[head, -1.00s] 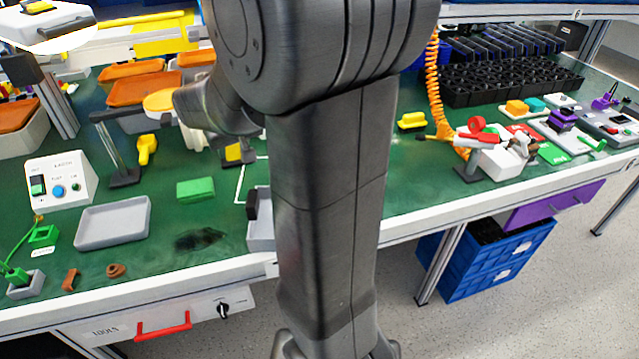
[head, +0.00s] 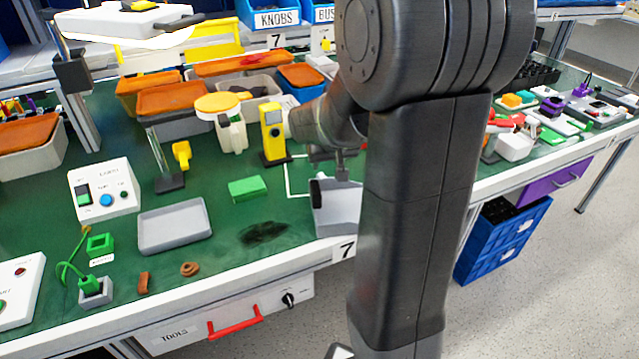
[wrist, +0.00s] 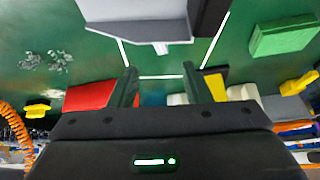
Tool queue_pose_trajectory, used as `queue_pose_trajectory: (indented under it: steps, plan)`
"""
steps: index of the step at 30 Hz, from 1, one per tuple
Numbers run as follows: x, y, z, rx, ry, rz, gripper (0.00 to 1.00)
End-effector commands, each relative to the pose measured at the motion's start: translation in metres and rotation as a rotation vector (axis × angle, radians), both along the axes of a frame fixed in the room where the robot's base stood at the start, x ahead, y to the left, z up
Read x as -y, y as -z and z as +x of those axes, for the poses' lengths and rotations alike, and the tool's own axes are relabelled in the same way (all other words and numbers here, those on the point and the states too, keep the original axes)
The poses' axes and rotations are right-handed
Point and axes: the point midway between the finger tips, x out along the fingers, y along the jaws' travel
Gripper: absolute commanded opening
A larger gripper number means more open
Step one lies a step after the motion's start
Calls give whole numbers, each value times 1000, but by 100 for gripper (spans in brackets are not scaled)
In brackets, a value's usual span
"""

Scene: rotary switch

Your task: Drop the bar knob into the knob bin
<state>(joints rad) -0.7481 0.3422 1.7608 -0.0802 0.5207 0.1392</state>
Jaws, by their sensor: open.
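My gripper (wrist: 174,68) is open in the wrist view, with nothing between its two fingers. In the head view my gripper (head: 335,155) is partly hidden by my arm, just above and behind a grey fixture (head: 338,222). The fixture has a dark piece (head: 317,192) on its left side that may be the bar knob; I cannot tell its shape. In the wrist view the grey fixture (wrist: 140,12) lies beyond the fingertips, apart from them. A blue bin labelled KNOBS (head: 275,17) stands on the shelf at the top, cut off by the frame edge.
A green block (head: 248,188), an empty grey tray (head: 174,226) and a yellow post (head: 273,135) stand left of my arm. Orange-topped bins (head: 172,98) line the back. A drawer below carries a red handle (head: 235,322). Some green bench top is clear.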

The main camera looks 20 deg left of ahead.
Motion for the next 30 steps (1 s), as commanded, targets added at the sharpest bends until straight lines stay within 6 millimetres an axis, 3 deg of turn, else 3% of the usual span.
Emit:
queue_pose_trajectory:
  steps: [3, 11, 21, 30]
  plan:
    - [-5, 17, 7, -2, 0, -2, 44]
    - [-11, 31, 13, -1, 0, -1, 44]
    - [-25, 67, 29, -2, 1, -1, 44]
    - [-28, 73, 32, 0, 1, 1, 44]
